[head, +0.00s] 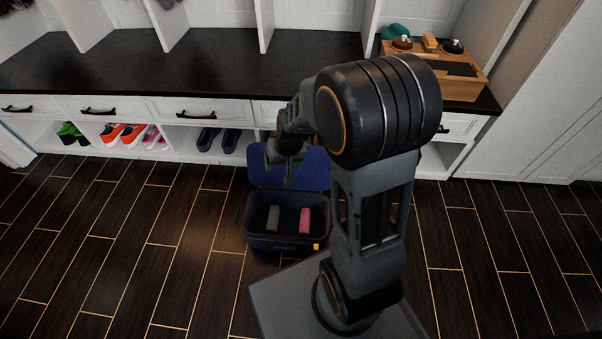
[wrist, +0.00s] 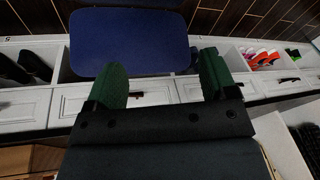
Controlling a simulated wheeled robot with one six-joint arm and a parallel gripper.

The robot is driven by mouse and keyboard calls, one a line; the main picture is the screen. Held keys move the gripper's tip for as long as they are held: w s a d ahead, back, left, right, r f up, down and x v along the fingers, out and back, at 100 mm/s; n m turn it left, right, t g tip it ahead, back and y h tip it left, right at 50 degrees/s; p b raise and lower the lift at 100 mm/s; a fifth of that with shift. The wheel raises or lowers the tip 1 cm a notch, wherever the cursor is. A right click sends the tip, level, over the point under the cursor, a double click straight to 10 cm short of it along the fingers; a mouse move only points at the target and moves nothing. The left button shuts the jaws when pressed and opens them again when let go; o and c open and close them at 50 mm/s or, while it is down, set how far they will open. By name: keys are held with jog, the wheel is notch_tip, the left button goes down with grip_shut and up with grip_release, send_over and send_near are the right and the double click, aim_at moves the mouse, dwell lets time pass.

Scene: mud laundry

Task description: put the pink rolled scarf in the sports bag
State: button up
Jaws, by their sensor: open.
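The dark blue sports bag (head: 253,240) stands open on the floor in front of the bench, its lid (head: 308,170) raised at the back. The pink rolled scarf (head: 305,219) lies inside the bag on the right, apart from a dark grey roll (head: 273,218) on the left. My gripper (head: 285,168) is above the back of the bag, in front of the lid. In the wrist view, my gripper (wrist: 163,75) has its green fingers wide apart with nothing between them. The blue lid (wrist: 127,42) shows beyond them; the scarf is not visible there.
A long bench (head: 190,72) with drawers runs behind the bag, with several pairs of shoes (head: 122,133) in cubbies below. A wooden box (head: 450,80) with brushes and tins stands on the bench's right end. The floor left of the bag is clear.

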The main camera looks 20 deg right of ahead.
jog(key=s+r+n+h, duration=0.1)
jog(key=s+r, duration=1)
jog(key=s, duration=0.2)
jog(key=shift+s+n, duration=0.3)
jog(key=shift+n, duration=0.1)
jog(key=shift+a+r, duration=0.1)
jog(key=shift+a, duration=0.05)
